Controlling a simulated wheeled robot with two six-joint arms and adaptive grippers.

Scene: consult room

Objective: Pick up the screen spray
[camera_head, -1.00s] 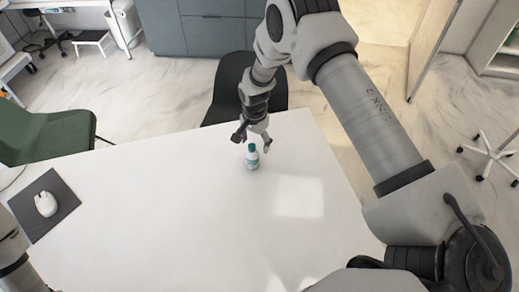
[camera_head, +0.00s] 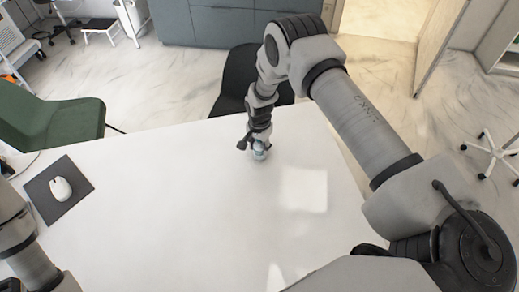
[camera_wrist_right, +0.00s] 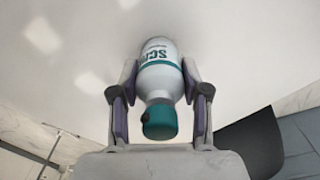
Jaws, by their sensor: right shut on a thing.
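The screen spray (camera_wrist_right: 159,72) is a small white bottle with teal lettering and a teal cap. In the right wrist view it lies between the two fingers of my right gripper (camera_wrist_right: 160,95), which is shut on it. In the head view my right gripper (camera_head: 258,145) covers most of the screen spray (camera_head: 260,154), and only its lower part shows on the white table (camera_head: 190,200). I cannot tell whether its base touches the table. My left arm shows at the left edge of the head view, but its gripper fingers are not in view.
A white mouse (camera_head: 61,189) sits on a dark mouse pad (camera_head: 75,207) at the table's left. A green chair (camera_head: 50,120) stands at the left and a black chair (camera_head: 232,90) behind the far table edge. The table's middle is clear.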

